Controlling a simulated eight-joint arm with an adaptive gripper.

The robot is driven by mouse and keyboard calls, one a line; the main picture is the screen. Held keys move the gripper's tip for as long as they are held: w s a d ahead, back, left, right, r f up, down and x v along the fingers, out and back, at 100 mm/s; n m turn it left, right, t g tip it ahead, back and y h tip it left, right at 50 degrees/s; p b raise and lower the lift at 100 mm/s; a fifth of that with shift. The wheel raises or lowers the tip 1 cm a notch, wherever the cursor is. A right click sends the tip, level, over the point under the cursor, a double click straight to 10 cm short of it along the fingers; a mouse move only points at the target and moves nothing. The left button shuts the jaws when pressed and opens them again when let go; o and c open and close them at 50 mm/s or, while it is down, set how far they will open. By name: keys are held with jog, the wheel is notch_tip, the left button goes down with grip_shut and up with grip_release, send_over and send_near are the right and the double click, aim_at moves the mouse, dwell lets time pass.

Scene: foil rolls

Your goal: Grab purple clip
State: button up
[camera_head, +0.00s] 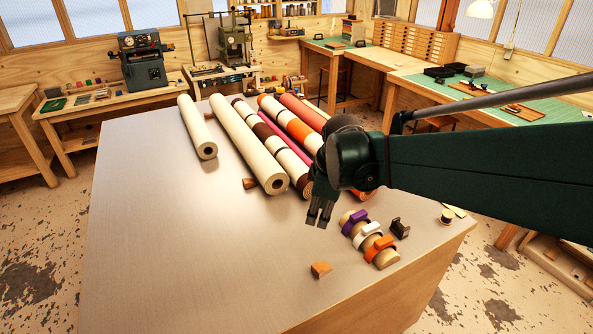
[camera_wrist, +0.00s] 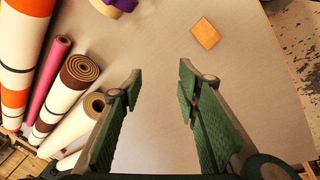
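The purple clip (camera_head: 357,216) sits on a short beige rod on the table, in a row with a white clip (camera_head: 369,229) and an orange clip (camera_head: 380,244). In the wrist view a purple piece, apparently the same clip (camera_wrist: 124,4), is cut off by the top edge. My gripper (camera_head: 319,218) hangs above the table to the left of the clip, pointing down. In the wrist view its fingers (camera_wrist: 160,80) are spread apart with only bare table between them. The gripper is not touching the clip.
Several large rolls (camera_head: 250,150) lie side by side behind and left of my gripper. A small wooden block (camera_head: 321,270) lies in front; it also shows in the wrist view (camera_wrist: 206,32). A dark holder (camera_head: 400,228) stands right of the clips. The table's left front is clear.

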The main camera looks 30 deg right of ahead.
jog(key=w+d+n+g+p, duration=0.25)
jog(key=d+n+p, duration=0.2)
jog(key=d, duration=0.55)
jog(key=n+y+p, duration=0.2)
jog(key=n+p, duration=0.2)
jog(key=p, duration=0.1)
send_over(359, 213)
jog(key=shift+w+d+f+g, duration=0.1)
jog(key=shift+f+g, duration=0.05)
jog(key=shift+f, duration=0.35)
jog(key=shift+d+f+g, duration=0.1)
jog(key=shift+f, duration=0.4)
jog(key=shift+d+f+n, duration=0.2)
jog(key=shift+d+n, duration=0.05)
jog(key=shift+d, duration=0.2)
jog(key=shift+f, duration=0.1)
jog(key=shift+a+f, duration=0.15)
jog(key=shift+f, duration=1.1)
jog(key=shift+f, duration=0.1)
jog(key=shift+a+f+p, duration=0.15)
jog(key=shift+a+f, duration=0.1)
jog(key=shift+f, duration=1)
jog(key=shift+a+f+p, duration=0.15)
jog(key=shift+a+f, duration=0.05)
jog(key=shift+f, duration=1.05)
